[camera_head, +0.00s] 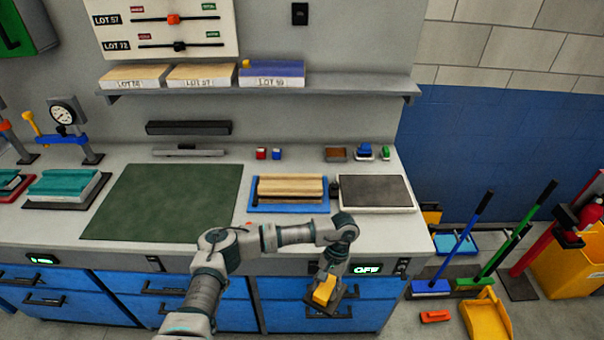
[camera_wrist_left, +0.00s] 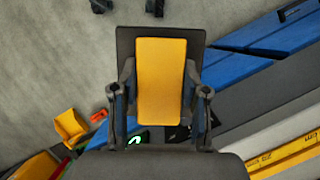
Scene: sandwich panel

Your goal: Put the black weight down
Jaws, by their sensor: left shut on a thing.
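My left gripper (camera_head: 327,283) is shut on the yellow block-shaped grip of the black weight (camera_head: 318,308), a flat dark slab. It holds the weight low, in front of the blue drawers and off the counter. In the left wrist view the gripper (camera_wrist_left: 160,95) has a finger on each side of the yellow grip, and the dark slab of the weight (camera_wrist_left: 126,45) shows behind it. My right gripper is out of view.
The counter holds a green mat (camera_head: 165,200), a blue tray (camera_head: 252,206) with wooden pieces, and a dark-topped white plate (camera_head: 376,191). Several teal-topped stacks and a dial gauge (camera_head: 63,114) stand left. Brooms and a yellow bin (camera_head: 570,268) are on the floor at right.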

